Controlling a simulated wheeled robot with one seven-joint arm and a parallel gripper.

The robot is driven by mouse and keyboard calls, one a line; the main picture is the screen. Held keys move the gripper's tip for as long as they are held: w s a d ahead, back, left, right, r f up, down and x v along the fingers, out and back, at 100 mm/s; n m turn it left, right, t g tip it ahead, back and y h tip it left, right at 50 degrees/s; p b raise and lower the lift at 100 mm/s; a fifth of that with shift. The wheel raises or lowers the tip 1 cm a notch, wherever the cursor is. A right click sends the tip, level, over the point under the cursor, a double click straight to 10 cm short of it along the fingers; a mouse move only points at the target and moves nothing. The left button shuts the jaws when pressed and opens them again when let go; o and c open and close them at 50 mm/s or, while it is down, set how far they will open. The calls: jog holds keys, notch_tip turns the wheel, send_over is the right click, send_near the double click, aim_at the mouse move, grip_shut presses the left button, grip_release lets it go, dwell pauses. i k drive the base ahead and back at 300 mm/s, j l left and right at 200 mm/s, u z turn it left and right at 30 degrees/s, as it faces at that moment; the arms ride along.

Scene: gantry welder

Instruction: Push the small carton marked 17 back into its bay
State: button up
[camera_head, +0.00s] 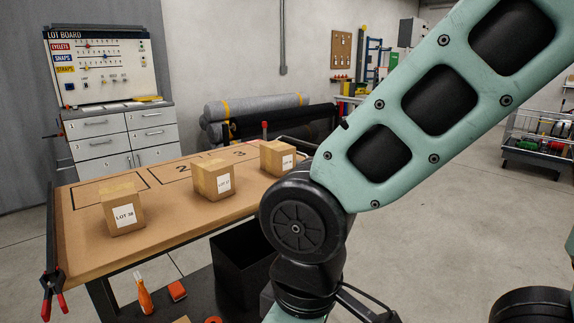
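The small carton marked LOT 17 (213,181) stands upright on the brown-topped table (165,245), in the middle of three cartons. Its white label faces me. Behind it is a black-outlined bay numbered 2 (180,176); the carton hides part of the outline, so I cannot tell how much it overlaps the bay. My arm's green link and black joint fill the right of the view. My gripper is out of frame, so its state and distance from the carton do not show.
A carton marked LOT 18 (122,212) stands to the left, and a third carton (277,158) to the right, close to my arm in the picture. A red-handled clamp (52,295) grips the table's left corner. Fabric rolls (255,108) and a drawer cabinet (120,140) stand behind.

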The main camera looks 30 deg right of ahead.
aim_at(213, 178)
jog(key=i+j+z, duration=0.2)
jog(key=i, duration=0.2)
jog(key=i+z, duration=0.2)
jog(key=i, duration=0.25)
jog(key=i+j+z, duration=0.2)
jog(key=i+j, duration=0.1)
jog(key=i, duration=0.1)
